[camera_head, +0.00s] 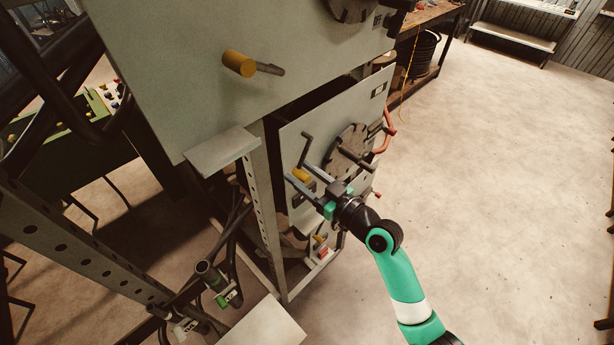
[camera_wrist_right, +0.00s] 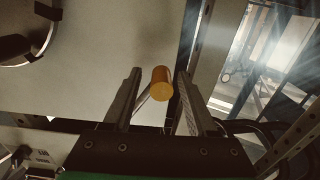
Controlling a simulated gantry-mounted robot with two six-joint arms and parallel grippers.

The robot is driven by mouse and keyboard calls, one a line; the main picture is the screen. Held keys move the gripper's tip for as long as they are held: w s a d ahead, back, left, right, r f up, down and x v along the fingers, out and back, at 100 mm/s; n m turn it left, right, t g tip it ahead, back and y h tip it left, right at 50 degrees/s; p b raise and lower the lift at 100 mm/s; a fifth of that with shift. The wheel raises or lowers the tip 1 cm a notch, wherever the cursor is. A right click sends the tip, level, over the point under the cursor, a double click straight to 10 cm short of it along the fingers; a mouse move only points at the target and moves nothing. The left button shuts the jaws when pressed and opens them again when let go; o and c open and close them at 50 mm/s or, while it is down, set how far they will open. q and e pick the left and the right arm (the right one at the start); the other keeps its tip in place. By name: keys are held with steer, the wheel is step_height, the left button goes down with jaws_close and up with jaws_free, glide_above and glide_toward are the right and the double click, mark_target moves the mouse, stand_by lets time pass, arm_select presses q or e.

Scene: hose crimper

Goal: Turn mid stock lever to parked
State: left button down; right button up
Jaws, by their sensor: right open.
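A stock lever with a yellow cylindrical knob (camera_head: 301,174) is on the lower grey panel, the middle one of three yellow-ended levers in the head view. My right gripper (camera_head: 297,170) is open, with its fingers on either side of this knob. In the right wrist view, the yellow knob (camera_wrist_right: 162,84) stands between the two fingers (camera_wrist_right: 158,74), with visible gaps. Its thin metal arm (camera_wrist_right: 144,103) runs to the lower left, partly hidden by the left finger. I see no left gripper.
Another yellow-knobbed lever (camera_head: 239,64) is on the upper panel (camera_head: 200,100). A third yellow end (camera_head: 318,240) shows low down. The floor (camera_head: 500,180) at right is clear.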

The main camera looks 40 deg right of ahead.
steer(key=s, duration=1.1)
steer(key=shift+s+d+b, duration=0.15)
steer(key=shift+s+b, duration=0.15)
steer(key=shift+b, duration=0.05)
